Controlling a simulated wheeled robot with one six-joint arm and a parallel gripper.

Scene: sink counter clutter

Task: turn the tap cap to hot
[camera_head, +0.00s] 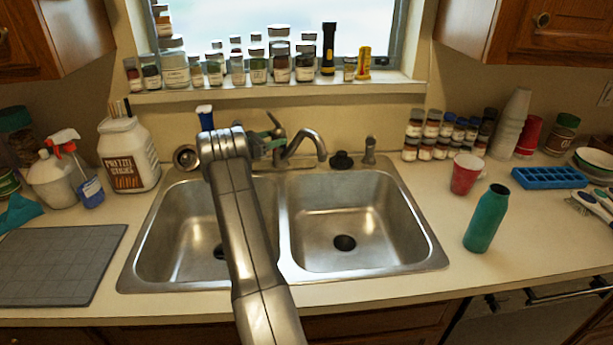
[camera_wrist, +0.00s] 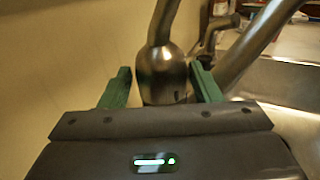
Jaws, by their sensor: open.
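The tap (camera_head: 307,137) stands behind the divider of the double sink, its metal spout curving to the right. In the wrist view, the rounded metal tap cap (camera_wrist: 162,72) sits between the two green fingers of my gripper (camera_wrist: 159,74), with its lever rising from the top. The fingers are open, one on each side of the cap, with a visible gap at the left finger. I cannot tell whether the right finger touches it. In the head view, my gripper (camera_head: 268,143) reaches the tap from the left, and my wrist hides part of the tap base.
The steel double sink (camera_head: 287,225) is empty under my arm. A white tub (camera_head: 128,155) and spray bottle (camera_head: 55,180) stand left. A red cup (camera_head: 466,174) and teal bottle (camera_head: 486,220) stand right. Jars line the window sill (camera_head: 280,88) behind.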

